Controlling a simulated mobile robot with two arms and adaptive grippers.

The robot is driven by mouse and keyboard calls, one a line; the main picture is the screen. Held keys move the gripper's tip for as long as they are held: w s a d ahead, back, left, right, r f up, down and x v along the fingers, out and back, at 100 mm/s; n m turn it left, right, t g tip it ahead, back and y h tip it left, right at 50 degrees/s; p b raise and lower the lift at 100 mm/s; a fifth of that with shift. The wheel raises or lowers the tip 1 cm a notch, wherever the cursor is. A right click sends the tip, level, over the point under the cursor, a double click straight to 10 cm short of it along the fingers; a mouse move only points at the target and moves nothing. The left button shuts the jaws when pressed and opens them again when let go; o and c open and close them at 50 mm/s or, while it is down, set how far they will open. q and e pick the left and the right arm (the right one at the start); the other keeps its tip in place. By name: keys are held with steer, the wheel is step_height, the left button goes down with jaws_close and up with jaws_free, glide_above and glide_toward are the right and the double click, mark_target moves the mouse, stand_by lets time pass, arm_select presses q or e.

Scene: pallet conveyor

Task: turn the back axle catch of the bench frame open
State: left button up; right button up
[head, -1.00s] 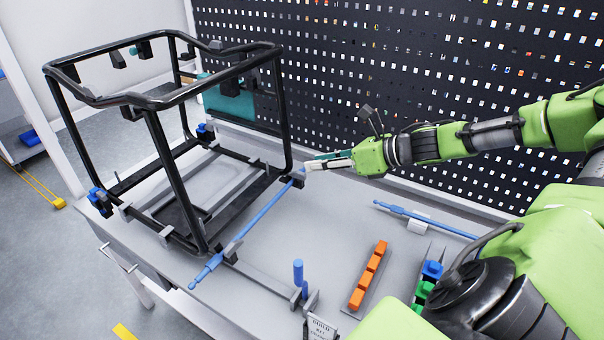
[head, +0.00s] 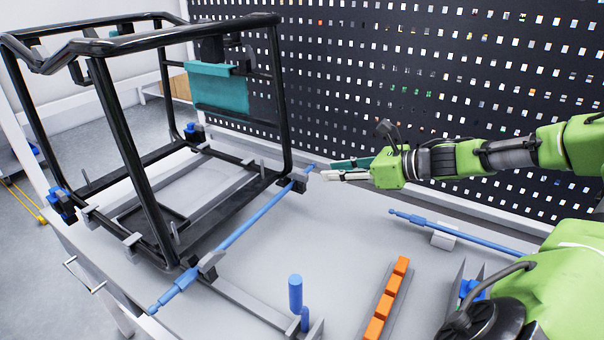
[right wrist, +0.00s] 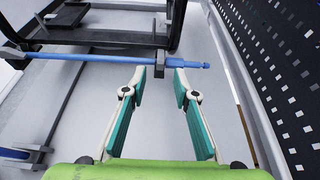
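The black tubular bench frame (head: 130,125) stands upright on the grey bench. A long blue axle (head: 238,232) lies along its right side, held at two catches. The back axle catch (head: 294,184) is a small dark block near the axle's far end; it also shows in the right wrist view (right wrist: 160,60). My right gripper (head: 324,170) is beside the axle's far end. In the right wrist view its fingers (right wrist: 159,70) are apart and empty, with the back catch just ahead between their tips. My left gripper is out of view.
A second blue axle (head: 455,234) rests on a white support at the right. A strip of orange blocks (head: 387,300) and a blue post (head: 296,292) stand at the front. A black perforated panel (head: 420,80) rises behind. The bench between is clear.

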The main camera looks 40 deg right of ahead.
mark_target(302, 173)
steer(key=p+x, duration=0.3)
steer(key=x, duration=0.5)
steer(key=shift+w+f, duration=0.15)
steer(key=shift+w+d+f+b, duration=0.1)
steer(key=shift+f+b, duration=0.25)
steer(key=shift+b, duration=0.1)
steer(key=shift+w+f+b, duration=0.2)
steer(key=shift+w+b, duration=0.3)
steer(key=shift+b, duration=0.1)
steer(key=shift+w+a+b, duration=0.3)
steer(key=shift+w+b, duration=0.2)
steer(key=shift+w, duration=0.1)
jaws_close()
